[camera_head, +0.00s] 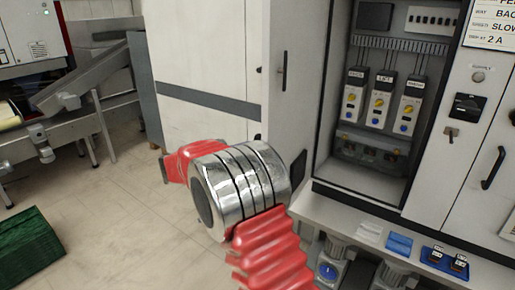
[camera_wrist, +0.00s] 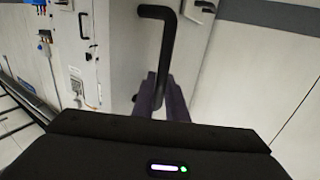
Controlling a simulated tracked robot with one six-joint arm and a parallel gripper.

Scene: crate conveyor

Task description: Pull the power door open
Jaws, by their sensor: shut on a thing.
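In the wrist view, a black bent door handle (camera_wrist: 168,45) stands out from a pale grey door panel (camera_wrist: 128,40). The two dark fingers of my gripper (camera_wrist: 161,97) are shut around its lower end. In the head view, my silver and red arm hides the gripper and its contact with the handle. A pale panel (camera_head: 308,70) with a slim dark handle (camera_head: 285,75) stands at the left side of the open cabinet bay (camera_head: 345,160). I cannot tell whether this handle is the one held.
Several breaker-like modules (camera_head: 381,100) show inside the bay. A ledge (camera_head: 365,215) below holds a blue tray (camera_head: 444,262). Another black handle (camera_head: 493,167) is at the right. A conveyor frame (camera_head: 100,72) and green crate (camera_head: 35,250) are at left. The floor (camera_head: 115,215) between is clear.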

